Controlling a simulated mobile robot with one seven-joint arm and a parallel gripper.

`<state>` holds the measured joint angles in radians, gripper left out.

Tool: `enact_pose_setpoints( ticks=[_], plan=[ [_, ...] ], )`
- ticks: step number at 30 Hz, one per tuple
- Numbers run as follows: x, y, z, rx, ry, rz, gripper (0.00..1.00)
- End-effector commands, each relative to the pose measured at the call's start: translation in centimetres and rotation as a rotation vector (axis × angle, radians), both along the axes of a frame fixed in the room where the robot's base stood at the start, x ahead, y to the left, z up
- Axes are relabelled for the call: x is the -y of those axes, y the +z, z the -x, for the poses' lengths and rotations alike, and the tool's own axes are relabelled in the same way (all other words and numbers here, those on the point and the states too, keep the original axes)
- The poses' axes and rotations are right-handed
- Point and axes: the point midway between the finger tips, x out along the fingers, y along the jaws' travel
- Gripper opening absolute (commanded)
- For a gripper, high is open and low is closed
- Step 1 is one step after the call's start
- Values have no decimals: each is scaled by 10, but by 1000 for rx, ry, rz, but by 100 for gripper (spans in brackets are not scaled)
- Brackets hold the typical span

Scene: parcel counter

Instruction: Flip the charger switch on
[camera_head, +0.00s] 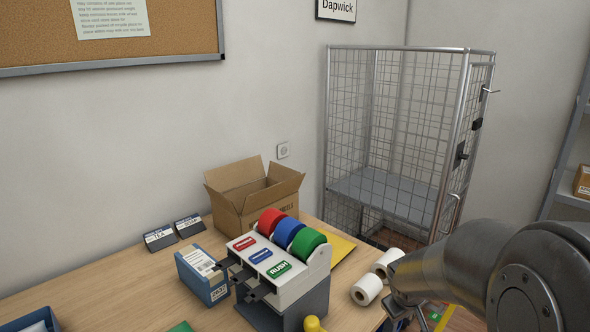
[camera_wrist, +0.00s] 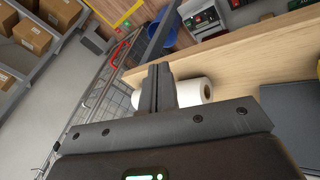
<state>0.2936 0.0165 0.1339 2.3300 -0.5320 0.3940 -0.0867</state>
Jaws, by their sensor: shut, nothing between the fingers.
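No charger switch can be made out for certain. In the wrist view, a dark device with small red and green spots (camera_wrist: 206,20) stands at the top, beyond the wooden counter edge; it is too small to tell whether it carries a switch. In the head view my arm reaches in at the lower right.
White paper rolls (camera_head: 367,289) lie near my arm; one (camera_wrist: 193,92) is close behind my fingers. A label dispenser (camera_head: 300,284), an open cardboard box (camera_head: 238,204) and a blue carton (camera_head: 202,272) crowd the counter (camera_head: 120,283). A wire cage (camera_head: 400,150) stands beyond.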

Motion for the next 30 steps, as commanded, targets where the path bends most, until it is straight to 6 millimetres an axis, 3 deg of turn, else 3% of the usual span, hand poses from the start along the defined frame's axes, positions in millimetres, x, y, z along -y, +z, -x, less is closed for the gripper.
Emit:
enact_pose_setpoints(
  ticks=[1,6,15,24,30],
  plan=[
    [-6,16,9,19,-22,-4,0],
    [-25,56,43,56,-109,-48,0],
    [-65,107,113,113,-221,-190,0],
    [-101,131,178,134,-269,-367,0],
    [-110,135,195,130,-276,-419,0]
  ],
)
